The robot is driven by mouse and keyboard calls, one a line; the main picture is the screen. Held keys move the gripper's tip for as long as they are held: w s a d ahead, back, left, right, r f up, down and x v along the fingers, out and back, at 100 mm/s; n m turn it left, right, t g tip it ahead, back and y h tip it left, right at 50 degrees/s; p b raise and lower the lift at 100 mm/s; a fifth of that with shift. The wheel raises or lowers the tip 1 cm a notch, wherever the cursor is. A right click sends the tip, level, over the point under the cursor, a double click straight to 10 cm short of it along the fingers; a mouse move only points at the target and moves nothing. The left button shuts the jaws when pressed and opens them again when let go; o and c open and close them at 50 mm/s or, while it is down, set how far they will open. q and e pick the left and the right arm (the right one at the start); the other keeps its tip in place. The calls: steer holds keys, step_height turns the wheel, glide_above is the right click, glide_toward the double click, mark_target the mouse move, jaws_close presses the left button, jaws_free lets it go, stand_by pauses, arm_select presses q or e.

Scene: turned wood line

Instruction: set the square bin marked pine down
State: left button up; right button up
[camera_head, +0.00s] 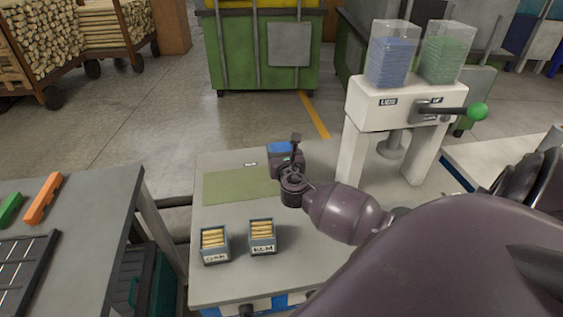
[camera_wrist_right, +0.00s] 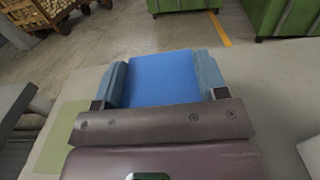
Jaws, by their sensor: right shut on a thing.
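My right gripper (camera_head: 287,163) is shut on a square blue-grey bin (camera_head: 280,147) with a bright blue inside. It is over the far part of the light table, at the right end of a green mat (camera_head: 237,186). In the right wrist view the bin's blue face (camera_wrist_right: 164,77) fills the space between the jaws (camera_wrist_right: 160,98). No marking on this bin can be read, and I cannot tell whether it touches the table. A small white label (camera_head: 250,164) lies behind the mat. My left gripper is not in view.
Bins marked OAK (camera_head: 215,258) and ELM (camera_head: 262,250), holding wooden pieces, stand at the table's near side. A white dispenser (camera_head: 400,105) with a green-knobbed lever stands at the right. Most of the mat is bare. A grey table (camera_head: 95,210) is at left.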

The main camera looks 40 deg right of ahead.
steer(key=shift+f+b, duration=0.45)
steer(key=shift+f, duration=1.5)
steer(key=shift+f, duration=0.1)
steer(key=o, duration=1.1)
steer(key=v, duration=1.2)
steer(key=shift+s, duration=0.1)
